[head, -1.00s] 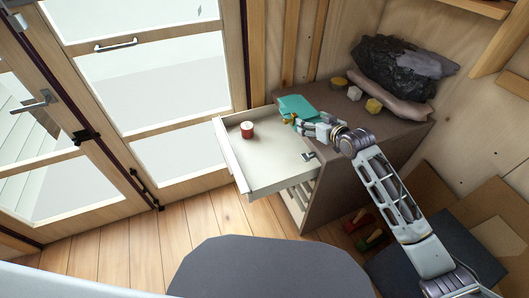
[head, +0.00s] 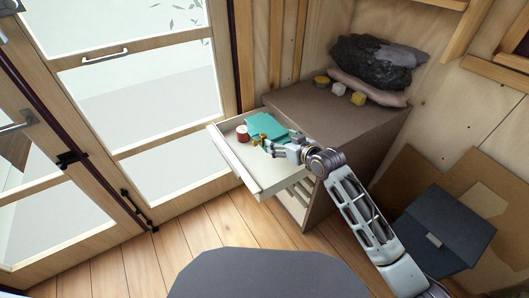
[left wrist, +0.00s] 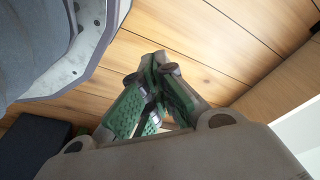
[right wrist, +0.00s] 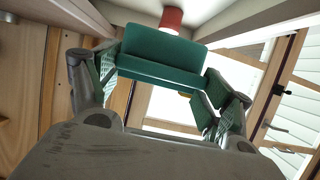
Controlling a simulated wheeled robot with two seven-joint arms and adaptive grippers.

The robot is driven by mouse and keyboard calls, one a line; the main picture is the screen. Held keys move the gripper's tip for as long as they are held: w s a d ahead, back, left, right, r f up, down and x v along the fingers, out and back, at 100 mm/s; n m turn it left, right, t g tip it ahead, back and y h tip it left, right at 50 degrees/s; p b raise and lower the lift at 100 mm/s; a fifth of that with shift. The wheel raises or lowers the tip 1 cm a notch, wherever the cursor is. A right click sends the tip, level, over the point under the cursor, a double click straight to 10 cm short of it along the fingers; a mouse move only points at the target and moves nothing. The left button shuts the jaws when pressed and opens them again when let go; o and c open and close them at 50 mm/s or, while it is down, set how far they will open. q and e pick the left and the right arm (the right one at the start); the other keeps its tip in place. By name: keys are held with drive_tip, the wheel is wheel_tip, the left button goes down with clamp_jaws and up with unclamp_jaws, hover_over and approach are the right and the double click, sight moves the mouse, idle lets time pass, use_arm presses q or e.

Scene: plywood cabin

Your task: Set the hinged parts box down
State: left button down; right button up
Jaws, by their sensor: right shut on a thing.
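The teal hinged parts box (head: 267,125) is held at the tips of my right gripper (head: 264,141), over the open pale drawer (head: 233,162). I cannot tell whether it touches the drawer's floor. In the right wrist view the box (right wrist: 160,58) spans the space between the two green-padded fingers of the right gripper (right wrist: 162,85). A small red and white tin (head: 242,133) is in the drawer, left of the box; its red side shows in the right wrist view (right wrist: 171,19). My left gripper (left wrist: 160,75) is empty above the wooden floor, its fingers together.
The brown cabinet top (head: 320,104) holds a dark rock (head: 372,62) on a pinkish slab and several small blocks near the wall. A dark blue case (head: 435,235) lies at the right. The glazed door (head: 125,90) stands left of the drawer.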

drive_tip(key=shift+f, duration=0.1)
idle(0.3)
use_arm(q)
drive_tip(key=shift+w+d+r+b, duration=0.15)
drive_tip(key=shift+d+r+b, duration=0.05)
drive_tip(key=shift+r, duration=0.45)
drive_tip(key=shift+w+d+r+b, duration=0.1)
drive_tip(key=shift+d+r+b, duration=0.15)
drive_tip(key=shift+r, duration=0.4)
drive_tip(key=shift+w+d+r+b, duration=0.15)
drive_tip(key=shift+r+b, duration=0.05)
drive_tip(key=shift+r, duration=0.45)
use_arm(e)
drive_tip(key=shift+f, duration=2.8)
use_arm(q)
drive_tip(key=shift+d+r+g+b, duration=0.2)
drive_tip(key=shift+r+b, duration=0.1)
drive_tip(key=shift+r, duration=0.55)
drive_tip(key=shift+d+r+g+b, duration=0.1)
drive_tip(key=shift+d+r+b, duration=0.15)
drive_tip(key=shift+r, duration=0.55)
use_arm(e)
drive_tip(key=shift+f, duration=2.1)
